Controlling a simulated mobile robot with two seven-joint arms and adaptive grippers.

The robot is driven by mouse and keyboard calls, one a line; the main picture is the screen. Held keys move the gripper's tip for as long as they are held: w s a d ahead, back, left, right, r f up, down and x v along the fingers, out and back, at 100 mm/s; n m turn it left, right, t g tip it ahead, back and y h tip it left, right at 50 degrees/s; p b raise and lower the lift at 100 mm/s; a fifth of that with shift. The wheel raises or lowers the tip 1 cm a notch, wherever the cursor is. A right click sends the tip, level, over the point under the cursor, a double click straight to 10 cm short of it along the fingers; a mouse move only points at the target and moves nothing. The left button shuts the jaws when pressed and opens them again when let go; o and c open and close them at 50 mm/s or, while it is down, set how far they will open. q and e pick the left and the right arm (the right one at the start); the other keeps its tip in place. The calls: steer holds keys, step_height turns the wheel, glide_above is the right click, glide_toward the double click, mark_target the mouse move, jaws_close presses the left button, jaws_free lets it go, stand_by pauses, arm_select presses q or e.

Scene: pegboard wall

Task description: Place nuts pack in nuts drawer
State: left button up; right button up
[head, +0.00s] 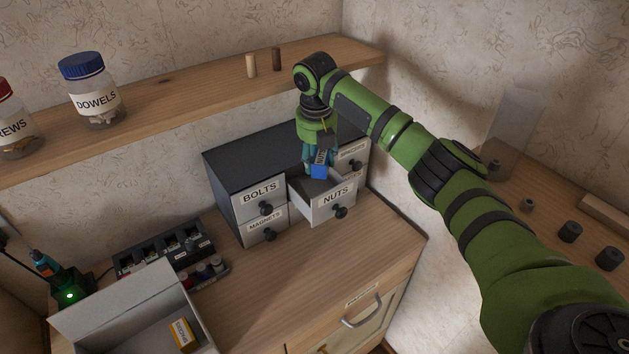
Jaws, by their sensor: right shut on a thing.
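The nuts drawer (336,196), labelled NUTS, is pulled out of the dark drawer cabinet (245,150). The blue nuts pack (319,171), with a pale label whose text is hard to read, is at my right gripper (316,163). My right gripper points down and is shut on the pack, above the back part of the open drawer. I cannot tell whether the pack touches the drawer floor. The gripper's fingertips are partly hidden by the pack. My left gripper is not in view.
Drawers labelled BOLTS (259,193) and MAGNETS (266,228) are shut. A wooden shelf (200,95) runs above the cabinet, with a DOWELS jar (93,92) on it. An open box (140,315) holding a yellow pack (182,333) stands at front left. Bare worktop (330,255) lies before the cabinet.

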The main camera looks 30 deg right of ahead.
mark_target(318, 175)
steer(key=f+p, duration=0.1)
steer(key=f, duration=0.1)
steer(key=s+f+p, duration=0.1)
steer(key=f, duration=0.1)
steer(key=shift+a+f, duration=0.2)
steer(key=shift+f, duration=0.55)
step_height(318, 175, down, 3)
steer(key=shift+w+r+p, duration=0.15)
steer(key=shift+p, duration=0.35)
steer(key=shift+d+f, duration=0.1)
steer(key=shift+f, duration=0.35)
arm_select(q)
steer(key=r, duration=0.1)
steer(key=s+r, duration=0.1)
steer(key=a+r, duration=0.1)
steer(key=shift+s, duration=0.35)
arm_select(e)
steer(key=shift+f, duration=0.1)
steer(key=o, duration=0.9)
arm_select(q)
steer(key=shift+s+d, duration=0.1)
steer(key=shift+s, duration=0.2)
arm_select(e)
steer(key=shift+o, duration=0.3)
